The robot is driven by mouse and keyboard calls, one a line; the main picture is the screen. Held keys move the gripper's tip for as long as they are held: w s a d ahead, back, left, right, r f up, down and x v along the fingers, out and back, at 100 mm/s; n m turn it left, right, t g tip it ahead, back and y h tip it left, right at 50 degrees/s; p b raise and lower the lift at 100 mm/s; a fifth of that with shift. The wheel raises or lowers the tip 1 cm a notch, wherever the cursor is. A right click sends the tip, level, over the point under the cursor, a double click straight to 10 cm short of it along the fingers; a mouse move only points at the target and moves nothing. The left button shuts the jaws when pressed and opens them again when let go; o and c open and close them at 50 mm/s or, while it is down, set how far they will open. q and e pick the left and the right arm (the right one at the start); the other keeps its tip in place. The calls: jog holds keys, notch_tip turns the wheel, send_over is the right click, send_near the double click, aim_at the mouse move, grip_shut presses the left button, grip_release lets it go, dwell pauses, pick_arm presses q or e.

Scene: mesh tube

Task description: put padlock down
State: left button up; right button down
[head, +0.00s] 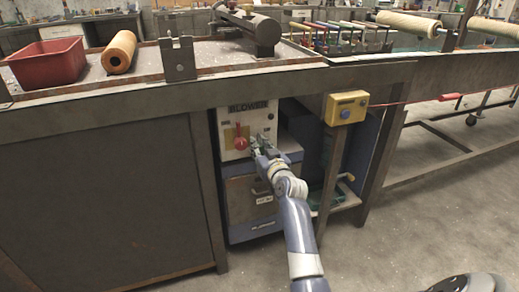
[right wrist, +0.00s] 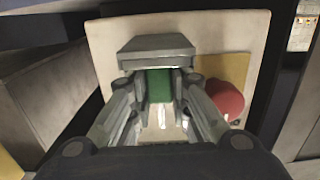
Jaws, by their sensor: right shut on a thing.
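My right gripper (head: 262,150) is in front of the blower control box (head: 229,126), to the right of its red switch knob (head: 240,143). In the right wrist view my right gripper (right wrist: 160,88) is shut on a small green thing, which I take to be the padlock (right wrist: 158,82). The fingers hide its sides, and its shackle cannot be made out. The red knob (right wrist: 224,98) sits on a yellow plate (right wrist: 222,68) right of the fingers. The padlock is too small to make out clearly in the head view. My left gripper is out of view.
The box is under a steel bench (head: 110,116). A yellow button box (head: 346,107) on a post stands to the right. On the bench are a red bin (head: 47,63) and an orange-brown roll (head: 119,51). Open floor (head: 430,215) lies at the right.

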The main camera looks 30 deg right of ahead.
dwell(0.3)
jog(key=shift+f, duration=0.1)
jog(key=c, duration=1.5)
grip_release()
